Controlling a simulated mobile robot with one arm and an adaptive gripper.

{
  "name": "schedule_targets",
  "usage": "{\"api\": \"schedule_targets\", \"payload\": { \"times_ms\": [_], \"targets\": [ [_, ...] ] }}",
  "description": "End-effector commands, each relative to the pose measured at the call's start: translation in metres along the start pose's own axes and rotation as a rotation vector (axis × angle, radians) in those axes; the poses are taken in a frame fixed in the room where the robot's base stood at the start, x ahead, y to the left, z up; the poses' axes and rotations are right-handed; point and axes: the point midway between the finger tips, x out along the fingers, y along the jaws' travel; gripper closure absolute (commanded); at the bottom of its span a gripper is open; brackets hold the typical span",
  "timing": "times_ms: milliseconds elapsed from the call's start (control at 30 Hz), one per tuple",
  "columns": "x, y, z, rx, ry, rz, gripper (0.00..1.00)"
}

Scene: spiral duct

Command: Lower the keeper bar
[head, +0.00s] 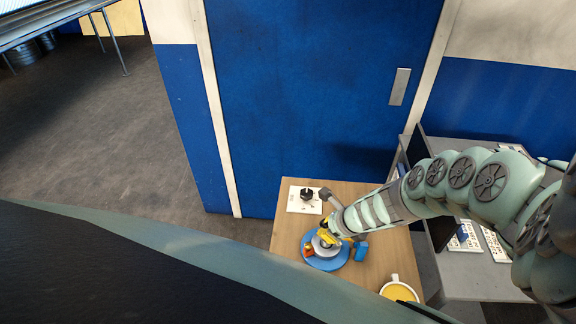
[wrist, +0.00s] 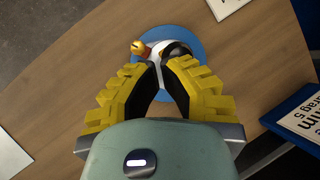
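A round blue base (head: 312,262) lies on the small wooden table and carries a pale grey-white part. The base also shows in the wrist view (wrist: 198,42). A small orange-and-yellow piece (wrist: 140,48) and a dark rounded piece (wrist: 178,48) sit on it. I cannot tell which part is the keeper bar. My gripper (wrist: 160,68), with yellow ribbed fingers, is over the base. Its fingertips are close together, with a narrow pale strip showing between them. Whether they grip it is unclear. The fingers hide part of the fixture.
The wooden table (head: 350,192) also holds a white plate with a black knob (head: 306,196), a blue object (head: 361,251) right of the base, and a yellow-filled cup (head: 397,291). A grey desk (head: 475,277) stands to the right. A blue door (head: 310,90) is behind.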

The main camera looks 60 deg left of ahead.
Motion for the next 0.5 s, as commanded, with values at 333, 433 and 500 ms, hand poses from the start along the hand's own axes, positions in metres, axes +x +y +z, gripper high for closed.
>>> {"api": "schedule_targets", "payload": {
  "times_ms": [333, 433, 500],
  "targets": [
    [0.0102, 0.0040, -0.0007, -0.003, -0.001, 0.003, 1.00],
    [0.0104, 0.0040, -0.0008, -0.003, -0.001, 0.003, 1.00],
    [0.0103, 0.0040, -0.0007, -0.003, -0.001, 0.002, 1.00]
  ]
}}
